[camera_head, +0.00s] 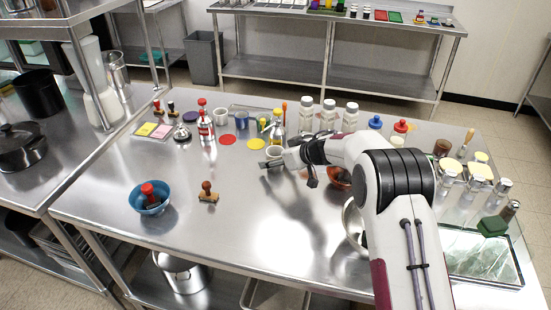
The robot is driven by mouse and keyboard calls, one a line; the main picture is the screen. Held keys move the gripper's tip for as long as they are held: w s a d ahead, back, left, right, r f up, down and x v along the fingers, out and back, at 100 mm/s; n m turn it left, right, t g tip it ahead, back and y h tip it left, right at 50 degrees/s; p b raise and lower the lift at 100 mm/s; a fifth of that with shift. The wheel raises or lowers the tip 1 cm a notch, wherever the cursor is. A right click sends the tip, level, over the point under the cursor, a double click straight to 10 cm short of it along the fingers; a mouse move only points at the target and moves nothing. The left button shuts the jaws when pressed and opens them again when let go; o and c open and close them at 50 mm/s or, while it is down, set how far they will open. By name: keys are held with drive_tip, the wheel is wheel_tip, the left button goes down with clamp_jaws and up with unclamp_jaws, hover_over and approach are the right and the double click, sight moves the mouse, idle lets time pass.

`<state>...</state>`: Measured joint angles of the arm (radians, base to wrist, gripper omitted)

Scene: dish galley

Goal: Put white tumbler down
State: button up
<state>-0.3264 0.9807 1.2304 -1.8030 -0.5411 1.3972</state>
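A small white tumbler (274,151) is near the middle of the steel table, right at the end of my arm. My gripper (271,163) reaches in from the right, low over the table, with its dark fingers just in front of the tumbler in this view. The fingers are small and partly merge with their reflection, so I cannot tell whether they grip the tumbler or are only beside it. I cannot tell if the tumbler's base touches the table. Another white cup (221,117) stands farther back to the left.
A yellow disc (256,144) and a red disc (227,140) lie behind the gripper. White bottles (305,114) stand behind my arm. A blue bowl (150,199) and a wooden stamp (208,193) are at the front left. The table front between stamp and arm is clear.

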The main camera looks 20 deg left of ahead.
drive_tip(key=shift+r, duration=0.2)
drive_tip(key=shift+s+d+r, duration=0.2)
drive_tip(key=shift+d+r, duration=0.1)
drive_tip(key=shift+d, duration=0.05)
drive_tip(key=v, duration=1.1)
drive_tip(key=shift+a, duration=0.1)
idle(0.6)
drive_tip(key=shift+r, duration=0.1)
